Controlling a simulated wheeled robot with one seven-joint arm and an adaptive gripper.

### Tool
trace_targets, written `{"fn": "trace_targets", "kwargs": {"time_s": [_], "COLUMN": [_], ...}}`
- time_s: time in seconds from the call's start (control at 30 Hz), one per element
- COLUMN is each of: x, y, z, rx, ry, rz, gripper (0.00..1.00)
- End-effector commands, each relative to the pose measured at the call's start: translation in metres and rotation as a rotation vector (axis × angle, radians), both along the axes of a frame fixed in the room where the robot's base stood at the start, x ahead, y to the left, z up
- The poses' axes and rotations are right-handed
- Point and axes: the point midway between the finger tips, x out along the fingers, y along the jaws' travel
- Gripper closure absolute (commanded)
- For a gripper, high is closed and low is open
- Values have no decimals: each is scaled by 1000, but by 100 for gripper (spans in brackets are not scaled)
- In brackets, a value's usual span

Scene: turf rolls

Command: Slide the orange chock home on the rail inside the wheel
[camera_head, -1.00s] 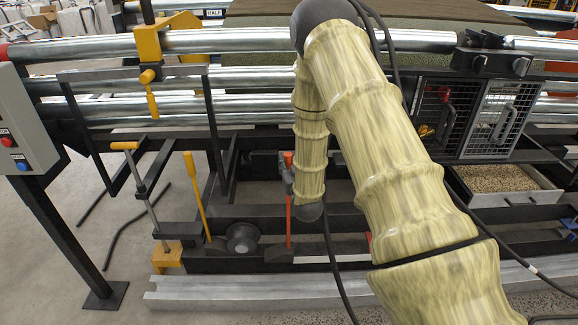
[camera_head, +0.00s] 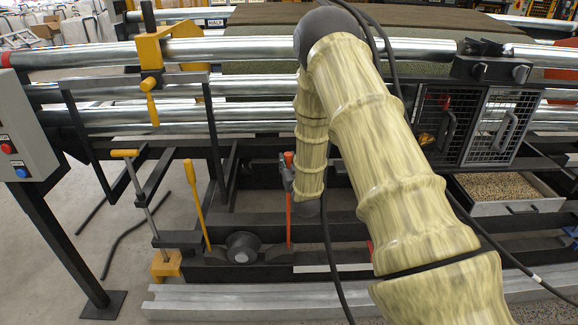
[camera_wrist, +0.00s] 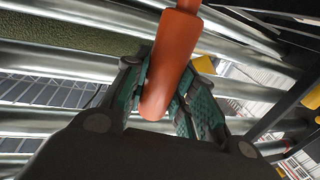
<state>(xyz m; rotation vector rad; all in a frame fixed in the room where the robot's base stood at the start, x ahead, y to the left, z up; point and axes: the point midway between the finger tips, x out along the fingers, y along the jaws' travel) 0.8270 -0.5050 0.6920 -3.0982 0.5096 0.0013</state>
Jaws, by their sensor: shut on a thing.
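My gripper (camera_head: 286,177) is shut on an orange-red bar, whose rounded end (camera_wrist: 165,80) shows between the green-lined fingers in the wrist view. In the head view the bar (camera_head: 289,222) hangs upright below the gripper; whether its lower end touches the frame is unclear. A yellow-orange block (camera_head: 167,265), perhaps the chock, sits at the left end of the dark lower frame, under a slanted grey rod with a yellow handle. A dark wheel (camera_head: 242,247) is to its right, left of the bar. A pale metal rail (camera_head: 240,301) runs along the front.
A yellow lever (camera_head: 198,205) stands between the block and the wheel. Large steel rollers (camera_head: 250,48) cross above. A control box (camera_head: 18,140) is at the left. Mesh cage doors (camera_head: 490,125) and a tray of grain (camera_head: 505,190) are at the right.

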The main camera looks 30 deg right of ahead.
Motion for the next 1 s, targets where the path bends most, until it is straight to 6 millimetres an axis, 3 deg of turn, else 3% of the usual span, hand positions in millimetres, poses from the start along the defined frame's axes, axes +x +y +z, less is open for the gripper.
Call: {"fn": "trace_targets", "kwargs": {"time_s": [0.17,0.7,1.0], "x": [8,9,17], "y": [-5,-5,9], "z": [2,-27,-24], "rx": [-1,0,-1], "ry": [-5,-4,-4], "rz": [0,0,0], "gripper": [100,100,100]}}
